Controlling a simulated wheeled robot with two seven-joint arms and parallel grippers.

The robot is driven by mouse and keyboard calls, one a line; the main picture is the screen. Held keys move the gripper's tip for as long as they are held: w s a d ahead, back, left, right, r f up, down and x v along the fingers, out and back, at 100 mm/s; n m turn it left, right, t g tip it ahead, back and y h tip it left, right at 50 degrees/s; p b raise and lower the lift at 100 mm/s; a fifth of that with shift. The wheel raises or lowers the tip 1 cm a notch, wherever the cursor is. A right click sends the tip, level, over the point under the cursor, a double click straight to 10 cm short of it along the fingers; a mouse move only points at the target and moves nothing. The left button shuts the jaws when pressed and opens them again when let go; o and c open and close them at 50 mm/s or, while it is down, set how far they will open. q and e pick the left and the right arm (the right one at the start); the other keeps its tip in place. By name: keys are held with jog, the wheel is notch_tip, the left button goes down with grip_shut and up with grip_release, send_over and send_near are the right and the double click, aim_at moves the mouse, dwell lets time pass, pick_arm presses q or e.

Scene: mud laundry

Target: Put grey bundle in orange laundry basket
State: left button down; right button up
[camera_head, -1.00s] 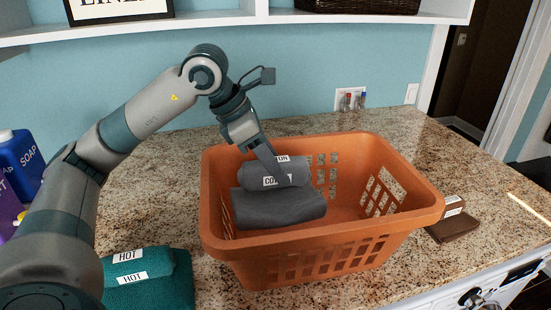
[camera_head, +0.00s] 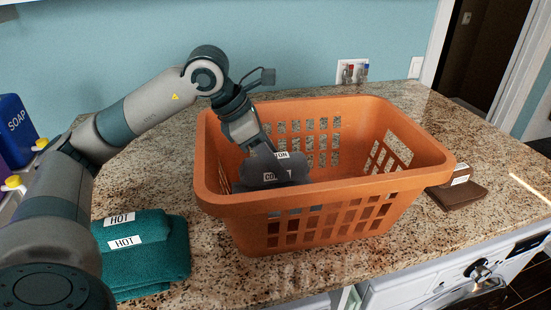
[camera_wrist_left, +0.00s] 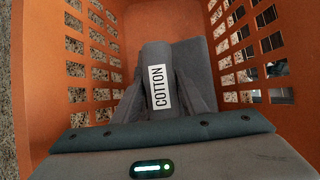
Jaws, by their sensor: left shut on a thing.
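The grey bundle (camera_head: 285,171) is inside the orange laundry basket (camera_head: 335,199), at its left end, with its lower part hidden by the front wall. My left gripper (camera_head: 266,154) reaches down into the basket and is shut on the bundle. In the left wrist view my left gripper's fingers (camera_wrist_left: 165,98) press on both sides of the grey bundle (camera_wrist_left: 157,52), which has a COTTON label. More grey cloth lies right beside and under it. The orange basket (camera_wrist_left: 44,75) surrounds it there. I cannot tell whether the bundle rests on the basket floor.
Folded teal towels (camera_head: 150,262) labelled HOT lie left of the basket on the granite counter (camera_head: 489,222). Soap bottles (camera_head: 17,123) stand at the far left. A brown folded item (camera_head: 459,193) lies right of the basket. The basket's right side looks empty.

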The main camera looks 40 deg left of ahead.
pick_arm(q)
jog(key=c, duration=1.3)
grip_release()
jog(key=shift+c, duration=0.2)
jog(key=o, duration=0.3)
jog(key=shift+o, duration=0.2)
jog(key=shift+s+a+r, duration=0.15)
jog(key=shift+r, duration=0.2)
jog(key=b+v, duration=0.3)
jog(key=v, duration=1.3)
jog(key=shift+r+b, duration=0.25)
jog(key=shift+b, duration=0.1)
